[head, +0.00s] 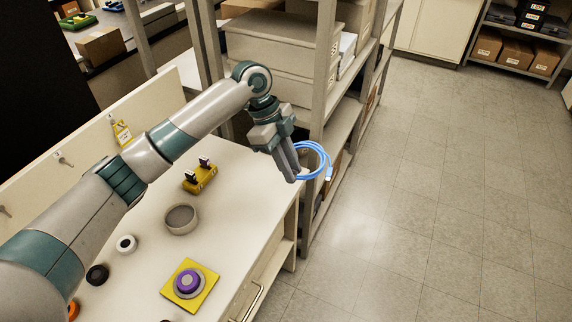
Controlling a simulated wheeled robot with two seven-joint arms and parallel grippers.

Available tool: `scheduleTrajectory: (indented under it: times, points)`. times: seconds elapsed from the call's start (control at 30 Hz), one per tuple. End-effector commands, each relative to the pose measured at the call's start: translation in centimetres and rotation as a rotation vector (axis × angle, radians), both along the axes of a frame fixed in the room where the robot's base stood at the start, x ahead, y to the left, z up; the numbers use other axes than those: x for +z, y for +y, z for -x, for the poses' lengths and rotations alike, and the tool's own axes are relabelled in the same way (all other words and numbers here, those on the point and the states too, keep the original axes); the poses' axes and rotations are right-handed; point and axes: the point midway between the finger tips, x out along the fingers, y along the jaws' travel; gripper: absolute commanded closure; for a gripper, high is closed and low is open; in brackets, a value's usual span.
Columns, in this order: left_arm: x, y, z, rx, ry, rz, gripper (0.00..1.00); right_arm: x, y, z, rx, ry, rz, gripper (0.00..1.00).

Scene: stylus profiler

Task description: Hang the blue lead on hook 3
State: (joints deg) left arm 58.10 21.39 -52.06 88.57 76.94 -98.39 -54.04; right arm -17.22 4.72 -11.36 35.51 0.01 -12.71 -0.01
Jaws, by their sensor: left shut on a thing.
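The blue lead (327,157) is a coiled loop. My left gripper (293,172) is shut on it and holds it past the right end of the white bench, in front of the shelving. Part of the coil is hidden behind the fingers. Hooks stand on the pale panel along the back of the bench: one in the middle (64,159), one at the left edge (5,211), and one near the yellow tag (122,133). I cannot read any hook numbers. My right gripper is not in view.
On the bench (238,220) are a yellow block with dark parts (200,176), a grey round dish (181,219), a yellow plate with a purple disc (189,283), and white (126,243) and black (97,274) rings. Shelving (325,80) with boxes stands close behind my gripper. Floor at right is clear.

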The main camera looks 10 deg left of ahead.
Motion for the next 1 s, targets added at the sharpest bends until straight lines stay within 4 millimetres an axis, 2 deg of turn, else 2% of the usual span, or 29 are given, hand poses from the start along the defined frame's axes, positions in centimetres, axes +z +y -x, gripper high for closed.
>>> scheduleTrajectory:
  times: [0.1,1.0]
  points:
    - [1.2,-0.6,0.2,-0.001,0.000,0.001,1.00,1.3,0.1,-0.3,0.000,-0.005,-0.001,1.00]
    - [7.0,-4.3,1.6,-0.001,0.000,0.000,1.00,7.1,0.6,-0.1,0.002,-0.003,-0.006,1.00]
